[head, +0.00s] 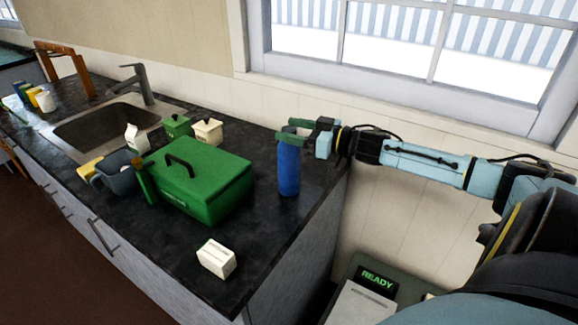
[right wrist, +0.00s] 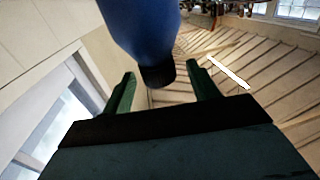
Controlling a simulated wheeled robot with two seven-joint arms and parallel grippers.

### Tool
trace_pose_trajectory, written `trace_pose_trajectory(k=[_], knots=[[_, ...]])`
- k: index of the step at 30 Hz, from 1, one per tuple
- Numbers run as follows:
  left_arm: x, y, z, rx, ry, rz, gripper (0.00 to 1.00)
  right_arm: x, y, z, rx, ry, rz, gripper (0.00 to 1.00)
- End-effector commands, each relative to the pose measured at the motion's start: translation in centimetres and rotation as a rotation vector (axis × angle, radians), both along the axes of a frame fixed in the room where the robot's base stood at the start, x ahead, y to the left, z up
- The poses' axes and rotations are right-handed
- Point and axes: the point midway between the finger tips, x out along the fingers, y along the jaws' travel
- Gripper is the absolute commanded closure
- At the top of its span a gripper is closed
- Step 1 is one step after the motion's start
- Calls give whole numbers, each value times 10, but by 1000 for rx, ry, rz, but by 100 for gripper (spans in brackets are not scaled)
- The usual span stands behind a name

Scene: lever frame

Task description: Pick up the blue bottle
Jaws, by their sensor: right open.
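The blue bottle (head: 288,170) stands upright on the dark counter near its right end, beside the green box. My right gripper (head: 291,130) is at the bottle's top, reaching in from the right. Its green fingers are open, and one crosses in front of the bottle's upper end, hiding it. In the right wrist view the blue bottle (right wrist: 143,25) comes in from the top edge. Its dark end lies between the spread fingertips of the gripper (right wrist: 161,70), with gaps showing on both sides. My left gripper is not in view.
A green lidded box (head: 215,185) with a black handle stands left of the bottle. A small white box (head: 216,258) lies near the front edge. The counter (head: 262,228) is clear in front of the bottle.

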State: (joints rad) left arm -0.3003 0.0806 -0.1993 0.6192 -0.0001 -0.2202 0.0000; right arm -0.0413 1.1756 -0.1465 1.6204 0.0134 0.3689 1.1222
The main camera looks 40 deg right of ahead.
Motion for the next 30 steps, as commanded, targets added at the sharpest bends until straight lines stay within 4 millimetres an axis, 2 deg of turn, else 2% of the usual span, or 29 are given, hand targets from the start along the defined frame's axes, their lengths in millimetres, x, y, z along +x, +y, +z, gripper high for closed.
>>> trace_pose_trajectory(k=[9, 20, 30], knots=[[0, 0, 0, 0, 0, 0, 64, 24, 11, 0, 0, -1, -1, 41], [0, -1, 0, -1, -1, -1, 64, 27, 13, 0, 0, 1, 0, 41], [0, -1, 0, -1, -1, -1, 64, 27, 13, 0, 0, 1, 0, 84]])
